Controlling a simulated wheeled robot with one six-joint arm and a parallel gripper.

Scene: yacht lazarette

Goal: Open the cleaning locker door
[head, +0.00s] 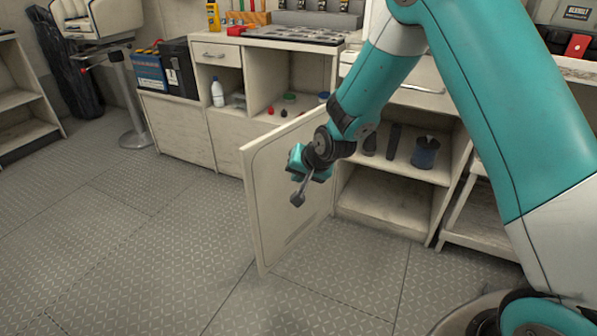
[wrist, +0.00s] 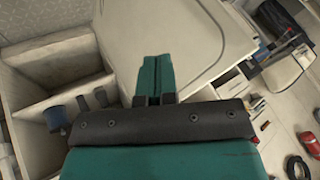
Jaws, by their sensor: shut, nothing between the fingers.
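The cleaning locker door (head: 277,205) is a pale worn panel with a grooved border. It stands swung wide out from the cabinet front, about square to it, so the locker shelves (head: 385,205) are exposed. In the wrist view the door panel (wrist: 200,38) fills the upper middle, with the open shelves at left. My gripper (head: 296,158) is in front of the door's right-hand face, near its upper part. Its teal fingers (wrist: 155,75) are shut and empty. I cannot tell whether they touch the panel. No door handle can be clearly made out.
Dark items and a blue container (head: 425,153) stand on the locker's upper shelf. A counter with a drawer (head: 217,54) and open shelf runs left, with a white bottle (head: 217,92). A pedestal seat (head: 130,140) stands farther left. The tread-plate floor (head: 130,240) is clear.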

